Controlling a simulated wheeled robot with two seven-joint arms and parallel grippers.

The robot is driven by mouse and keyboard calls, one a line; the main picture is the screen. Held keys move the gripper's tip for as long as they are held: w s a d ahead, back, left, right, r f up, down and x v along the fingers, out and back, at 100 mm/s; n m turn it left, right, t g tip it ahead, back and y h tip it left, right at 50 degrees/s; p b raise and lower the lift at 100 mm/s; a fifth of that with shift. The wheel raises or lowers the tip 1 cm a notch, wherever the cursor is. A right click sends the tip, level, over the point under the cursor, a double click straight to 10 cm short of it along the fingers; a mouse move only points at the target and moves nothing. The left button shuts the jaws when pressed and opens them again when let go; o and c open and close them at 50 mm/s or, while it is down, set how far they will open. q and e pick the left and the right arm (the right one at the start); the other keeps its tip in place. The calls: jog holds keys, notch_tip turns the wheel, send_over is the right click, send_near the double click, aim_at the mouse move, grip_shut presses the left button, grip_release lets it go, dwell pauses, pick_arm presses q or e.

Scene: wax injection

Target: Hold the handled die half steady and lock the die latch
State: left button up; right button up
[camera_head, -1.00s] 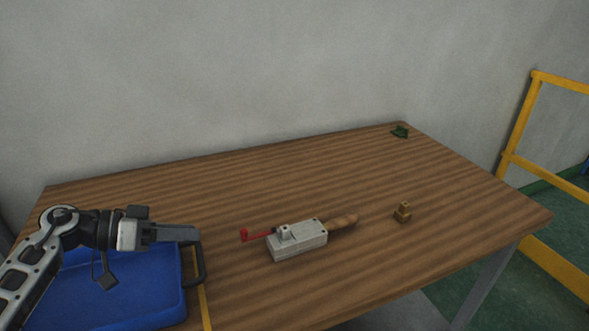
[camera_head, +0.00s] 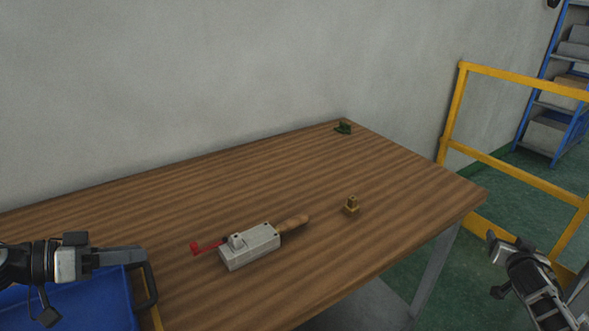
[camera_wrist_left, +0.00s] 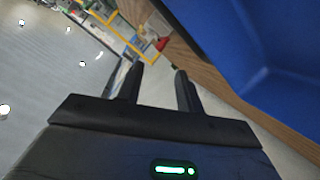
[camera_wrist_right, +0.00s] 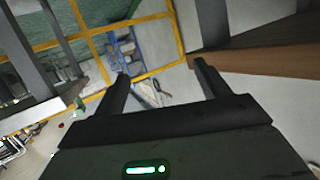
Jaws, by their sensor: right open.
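The die (camera_head: 249,250) is a grey metal block lying on the wooden table. Its wooden handle (camera_head: 294,222) points to the far right. A red latch lever (camera_head: 205,247) sticks out from its left end. My left gripper (camera_head: 144,256) is left of the die, over the blue tray's handle side, apart from the die. Its fingers are apart and empty in the left wrist view (camera_wrist_left: 158,72). My right gripper (camera_head: 511,243) is off the table's right side, far from the die. It is open and empty in the right wrist view (camera_wrist_right: 161,72).
A blue tray (camera_head: 75,305) with a dark handle (camera_head: 150,285) is at the left front. A small brass part (camera_head: 351,206) stands right of the die. A green object (camera_head: 343,128) lies at the far corner. A yellow railing (camera_head: 520,172) stands beyond the table's right edge.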

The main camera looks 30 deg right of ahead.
jog(key=s+d+r+m+g+h, duration=0.25)
jog(key=s+d+r+m, duration=0.45)
jog(key=d, duration=0.4)
jog(key=w+a+r+n+t+h, duration=0.2)
jog(key=w+r+n+t+h, duration=0.1)
jog(key=w+r+n, duration=1)
jog(key=w+a+r+n+t+y, duration=0.3)
jog(key=w+a+n+t+y, duration=0.25)
jog(key=w+a+n, duration=0.5)
jog(key=w+a+r+n+t+y, duration=0.45)
jog(key=w+a+n+y, duration=0.25)
jog(key=w+a, duration=0.5)
jog(key=w+a+n+g+y, duration=0.2)
jog(key=w+a+n+y, duration=0.2)
jog(key=a+n+y, duration=0.6)
jog(key=w+a+n+g+y, duration=0.1)
jog(key=w+a+n+y, duration=0.45)
jog(key=a, duration=0.85)
jog(key=s+a+f+n+g, duration=0.1)
jog(key=s+a+n+g, duration=0.3)
jog(key=a+n, duration=0.55)
jog(key=n+g+h, duration=1.1)
jog(key=n+g, duration=0.1)
jog(key=n, duration=0.7)
send_over(261, 234)
notch_tip(261, 234, down, 4)
notch_tip(261, 234, down, 16)
jog(key=shift+r, duration=0.2)
